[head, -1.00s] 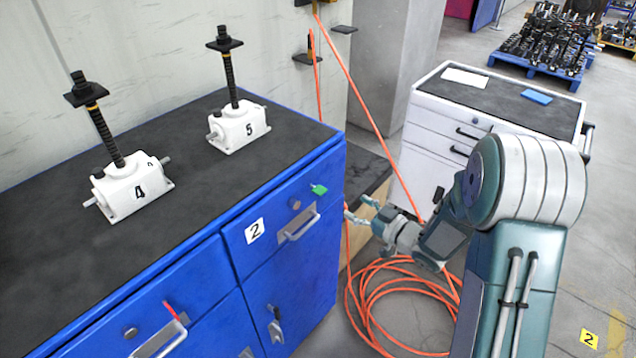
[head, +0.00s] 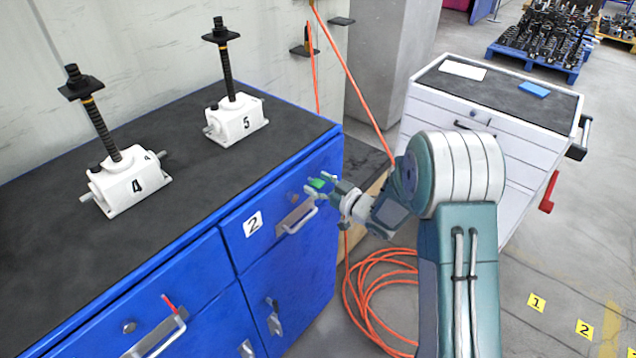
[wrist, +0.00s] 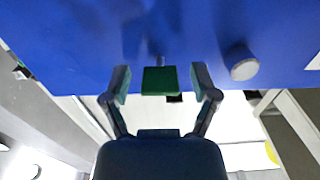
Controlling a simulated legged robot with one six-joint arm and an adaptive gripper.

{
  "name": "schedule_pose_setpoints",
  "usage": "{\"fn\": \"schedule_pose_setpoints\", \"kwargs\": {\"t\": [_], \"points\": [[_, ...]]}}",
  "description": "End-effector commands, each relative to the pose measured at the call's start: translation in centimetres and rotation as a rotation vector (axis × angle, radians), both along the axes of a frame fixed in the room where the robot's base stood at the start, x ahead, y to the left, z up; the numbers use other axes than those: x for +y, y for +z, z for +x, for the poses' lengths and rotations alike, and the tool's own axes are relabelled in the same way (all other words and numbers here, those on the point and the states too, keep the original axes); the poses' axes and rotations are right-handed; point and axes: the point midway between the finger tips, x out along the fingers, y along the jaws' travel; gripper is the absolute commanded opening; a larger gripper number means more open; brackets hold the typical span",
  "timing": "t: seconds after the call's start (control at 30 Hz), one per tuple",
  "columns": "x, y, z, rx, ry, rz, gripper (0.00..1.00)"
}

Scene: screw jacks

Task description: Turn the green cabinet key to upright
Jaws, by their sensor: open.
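The green key (head: 316,183) sticks out of the upper right drawer front of the blue cabinet (head: 290,262). In the wrist view the green key (wrist: 160,80) shows as a flat block, wider than tall, with a short shank behind it. My gripper (head: 322,187) is at the key in the head view. In the wrist view my gripper (wrist: 160,84) is open, with one finger on each side of the key and a visible gap on both sides. The fingers partly cover the key in the head view.
A drawer handle (head: 300,221) lies just below the key, and a round knob (wrist: 243,66) is beside it. Screw jacks 4 (head: 133,184) and 5 (head: 236,122) stand on the cabinet top. An orange hose (head: 375,298) coils on the floor. A white cabinet (head: 490,110) stands behind my arm.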

Motion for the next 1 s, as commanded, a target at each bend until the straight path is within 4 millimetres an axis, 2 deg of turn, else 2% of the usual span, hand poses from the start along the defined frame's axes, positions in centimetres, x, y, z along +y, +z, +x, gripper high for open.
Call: {"fn": "schedule_pose_setpoints", "kwargs": {"t": [0.17,0.2,0.37,0.77,1.0], "points": [[0.00,0.00,0.03,0.000,-0.001,0.000,0.77],[0.00,0.00,0.03,0.000,-0.001,0.000,0.73],[0.00,0.01,0.02,0.000,-0.001,0.000,0.01],[-0.01,0.03,0.07,-0.025,-0.002,-0.020,0.00],[0.00,0.04,0.05,-0.126,-0.002,-0.097,0.00]]}}
